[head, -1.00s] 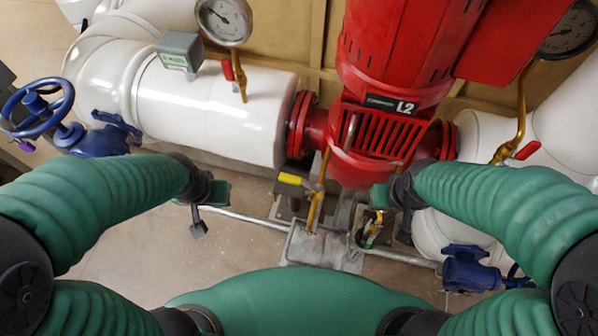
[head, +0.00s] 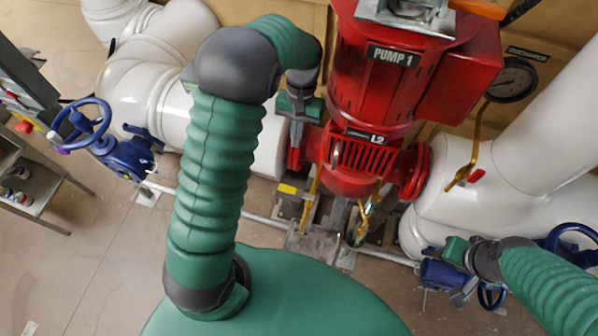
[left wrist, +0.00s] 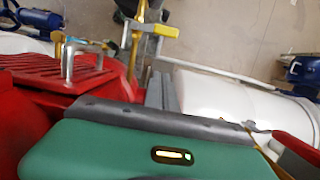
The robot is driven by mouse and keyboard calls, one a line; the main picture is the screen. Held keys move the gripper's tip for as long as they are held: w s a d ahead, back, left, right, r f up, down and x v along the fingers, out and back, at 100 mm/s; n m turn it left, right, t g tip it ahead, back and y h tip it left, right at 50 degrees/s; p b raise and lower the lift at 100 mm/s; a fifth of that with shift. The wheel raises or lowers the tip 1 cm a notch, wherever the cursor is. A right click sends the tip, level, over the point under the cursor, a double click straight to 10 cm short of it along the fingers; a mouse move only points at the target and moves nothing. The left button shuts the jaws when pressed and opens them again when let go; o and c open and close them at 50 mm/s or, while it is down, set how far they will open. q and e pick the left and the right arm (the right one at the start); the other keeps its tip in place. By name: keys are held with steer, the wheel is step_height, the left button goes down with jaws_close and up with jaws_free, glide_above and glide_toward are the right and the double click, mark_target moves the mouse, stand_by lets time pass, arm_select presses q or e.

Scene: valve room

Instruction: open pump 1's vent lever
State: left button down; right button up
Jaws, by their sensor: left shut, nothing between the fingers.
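The red pump (head: 375,75), labelled PUMP 1, stands upright right of the middle in the head view. Below its left side a yellow-handled lever (head: 291,189) sits on a brass pipe; it also shows at the top of the left wrist view (left wrist: 152,24). An orange handle (head: 475,8) shows at the top edge above the pump. I cannot tell which one is the vent lever. My left gripper (head: 297,145) is shut and empty beside the pump's left flange, above the yellow lever. My right gripper (head: 464,290) is low at the right, near blue valve parts; its jaws are unclear.
White pipes (head: 150,75) run to both sides of the pump. A blue handwheel valve (head: 85,125) is at left, and a gauge (head: 512,80) with a red-handled brass valve (head: 466,180) at right. A metal cart (head: 30,175) stands far left. Floor is clear at lower left.

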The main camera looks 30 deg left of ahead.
mark_target(296, 192)
arm_select(q)
steer(key=s+d+f+p, duration=0.1)
steer(key=s+f+p, duration=0.3)
steer(key=f, duration=0.5)
steer(key=shift+s+f, duration=0.35)
steer(key=shift+s, duration=0.9)
arm_select(e)
steer(key=shift+a+r, duration=0.15)
steer(key=shift+r, duration=0.85)
steer(key=shift+a+r, duration=0.15)
steer(key=shift+r, duration=0.85)
arm_select(q)
steer(key=shift+w+d, duration=0.1)
steer(key=shift+d, duration=0.15)
arm_select(e)
steer(key=shift+w+d+f, duration=0.1)
arm_select(q)
steer(key=shift+d, duration=0.15)
arm_select(e)
steer(key=shift+w, duration=0.1)
